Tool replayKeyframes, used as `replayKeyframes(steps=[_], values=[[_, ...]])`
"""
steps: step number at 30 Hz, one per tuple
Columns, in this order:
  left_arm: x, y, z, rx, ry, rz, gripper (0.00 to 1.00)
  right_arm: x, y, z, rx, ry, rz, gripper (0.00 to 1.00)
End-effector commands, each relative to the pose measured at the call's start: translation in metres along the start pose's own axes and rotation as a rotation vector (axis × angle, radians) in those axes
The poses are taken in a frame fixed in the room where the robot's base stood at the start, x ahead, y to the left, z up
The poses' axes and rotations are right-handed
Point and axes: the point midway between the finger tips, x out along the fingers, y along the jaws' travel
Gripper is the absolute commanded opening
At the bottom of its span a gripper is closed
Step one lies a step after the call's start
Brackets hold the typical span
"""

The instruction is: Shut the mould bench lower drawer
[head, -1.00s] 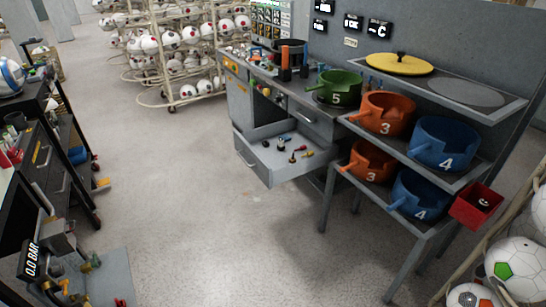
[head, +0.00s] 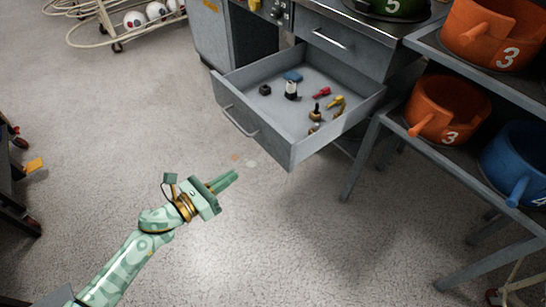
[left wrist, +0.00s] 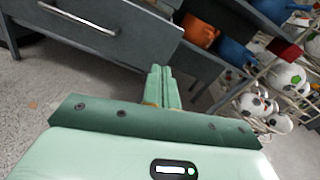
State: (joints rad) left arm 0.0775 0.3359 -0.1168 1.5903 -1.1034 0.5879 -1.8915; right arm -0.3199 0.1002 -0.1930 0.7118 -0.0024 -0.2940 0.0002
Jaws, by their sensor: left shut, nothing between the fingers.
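The mould bench lower drawer (head: 293,152) is pulled out of the grey bench (head: 230,40) and stands open, with its bar handle (head: 240,122) on the front. My right gripper is not in view.
A shut upper drawer (head: 340,45) sits above. To the right a rack holds orange moulds (head: 447,110) and blue moulds (head: 520,160); its leg (head: 358,165) stands near the drawer's right side. The floor (head: 100,130) left of the drawer is clear.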

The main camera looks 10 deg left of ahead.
Motion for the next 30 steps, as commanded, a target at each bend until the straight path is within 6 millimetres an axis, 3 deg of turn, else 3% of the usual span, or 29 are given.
replayKeyframes(steps=[1,6,21,30], values=[[0.004,-0.001,-0.004,0.082,-0.007,-0.03,0.0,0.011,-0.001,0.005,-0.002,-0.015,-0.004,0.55],[0.018,-0.007,0.011,0.201,-0.029,-0.068,0.0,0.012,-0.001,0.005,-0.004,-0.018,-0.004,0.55],[0.116,-0.014,0.013,0.195,-0.028,-0.066,0.0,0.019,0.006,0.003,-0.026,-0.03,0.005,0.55],[0.146,-0.016,0.013,0.193,-0.027,-0.065,0.0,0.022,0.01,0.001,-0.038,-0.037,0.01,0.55]])
